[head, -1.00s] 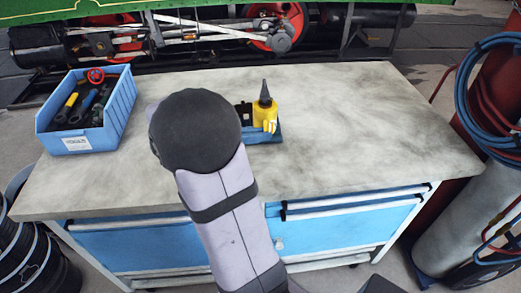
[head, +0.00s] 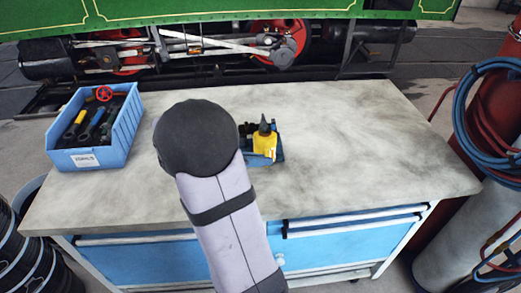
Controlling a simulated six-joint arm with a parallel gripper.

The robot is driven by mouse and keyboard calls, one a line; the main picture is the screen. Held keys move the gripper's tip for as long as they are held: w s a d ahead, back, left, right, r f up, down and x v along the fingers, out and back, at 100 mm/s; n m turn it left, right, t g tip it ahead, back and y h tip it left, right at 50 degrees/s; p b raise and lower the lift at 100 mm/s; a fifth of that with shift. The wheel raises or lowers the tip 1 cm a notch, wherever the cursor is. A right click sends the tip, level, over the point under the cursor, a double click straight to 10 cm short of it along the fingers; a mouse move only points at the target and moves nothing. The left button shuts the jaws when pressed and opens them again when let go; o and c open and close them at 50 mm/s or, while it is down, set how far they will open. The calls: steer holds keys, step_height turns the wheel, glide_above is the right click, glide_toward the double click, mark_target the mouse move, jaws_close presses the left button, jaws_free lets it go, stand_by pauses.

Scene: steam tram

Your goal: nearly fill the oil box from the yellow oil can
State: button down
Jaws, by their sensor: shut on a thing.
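The yellow oil can (head: 264,145) with its dark spout is just right of my arm's dark rounded joint (head: 196,139). Its spout looks short from here, so the can appears tilted, but I cannot tell how far. A small pale piece shows low on the can's front. My arm hides most of my gripper; it is shut on the can. A blue tray (head: 279,156) lies under and beside the can. A small dark object (head: 246,131), perhaps the oil box, stands left of the can, partly behind my arm. Its inside and oil level cannot be seen.
A blue bin (head: 97,158) with several tools stands at the left of the grey workbench (head: 370,150). The right of the bench top is clear. Behind it is the green tram (head: 230,15). Cylinders with hoses (head: 462,130) stand at the right.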

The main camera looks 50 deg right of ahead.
stand_by(0.3)
steer(key=shift+a+r+y+p, duration=0.1)
steer(key=shift+r+y+p, duration=0.2)
steer(key=shift+p, duration=0.3)
steer(key=shift+a+r+n+g+p, duration=0.15)
steer(key=shift+n+g+p, duration=0.2)
steer(key=shift+p, duration=0.85)
steer(key=shift+w+d+r+n+g+y+p, duration=0.25)
steer(key=shift+r+p, duration=0.5)
steer(key=shift+p, duration=1.15)
steer(key=shift+s+a+r+n+g+y+p, duration=0.1)
steer(key=shift+r+n+y+p, duration=0.45)
steer(key=shift+p, duration=1.4)
steer(key=shift+w+d+r+m+g+y+p, duration=0.15)
steer(key=shift+r+p, duration=0.75)
steer(key=shift+p, duration=1)
